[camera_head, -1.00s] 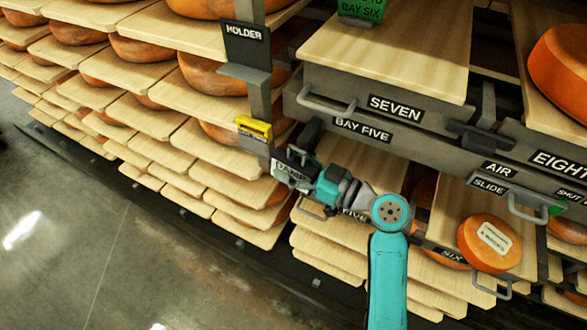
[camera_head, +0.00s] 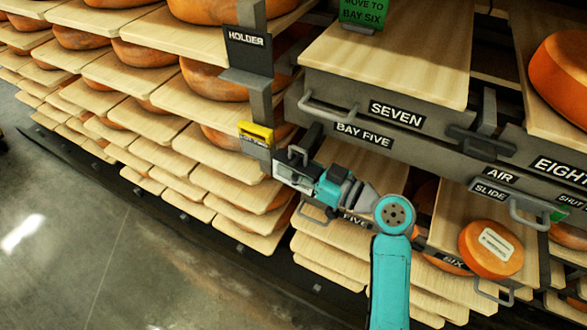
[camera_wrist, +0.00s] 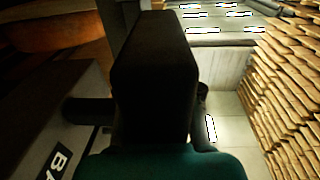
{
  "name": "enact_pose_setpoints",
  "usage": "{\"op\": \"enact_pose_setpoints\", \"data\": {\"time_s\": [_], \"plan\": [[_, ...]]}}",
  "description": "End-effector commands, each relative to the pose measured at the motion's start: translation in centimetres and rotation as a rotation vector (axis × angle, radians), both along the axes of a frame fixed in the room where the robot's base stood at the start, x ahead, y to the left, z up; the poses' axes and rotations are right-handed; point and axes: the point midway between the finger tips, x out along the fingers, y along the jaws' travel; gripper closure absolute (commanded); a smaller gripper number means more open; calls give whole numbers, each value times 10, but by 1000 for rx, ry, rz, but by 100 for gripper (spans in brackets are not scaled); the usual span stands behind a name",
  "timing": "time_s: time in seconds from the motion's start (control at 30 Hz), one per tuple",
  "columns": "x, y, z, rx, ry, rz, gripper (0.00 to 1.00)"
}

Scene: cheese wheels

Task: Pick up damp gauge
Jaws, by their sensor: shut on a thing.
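My gripper (camera_head: 308,176) is in the middle of the head view, beside the rack post, in front of the bay five shelves. It is shut on the damp gauge (camera_head: 291,168), a small grey thing with a dark top. In the wrist view the gauge (camera_wrist: 152,75) is a large dark block filling the middle, its face turned away. The fingers are mostly hidden behind it and in shadow. In the head view the gauge overlaps the shelf boards; I cannot tell whether it touches anything else.
A grey post with a HOLDER sign (camera_head: 247,38) and a yellow piece (camera_head: 256,132) stands just left of the gauge. The SEVEN drawer (camera_head: 335,92) is above right. An orange cheese wheel (camera_head: 490,248) sits on the SIX board. Open floor (camera_head: 60,240) lies at left.

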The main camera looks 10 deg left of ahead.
Motion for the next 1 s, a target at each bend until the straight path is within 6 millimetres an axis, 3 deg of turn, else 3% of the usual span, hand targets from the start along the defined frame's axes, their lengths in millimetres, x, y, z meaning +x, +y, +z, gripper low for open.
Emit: {"op": "enact_pose_setpoints", "data": {"time_s": [0.7,1.0], "plan": [[-145,53,-2,-1,2,5,100],[-168,61,-1,-1,0,1,100]]}}
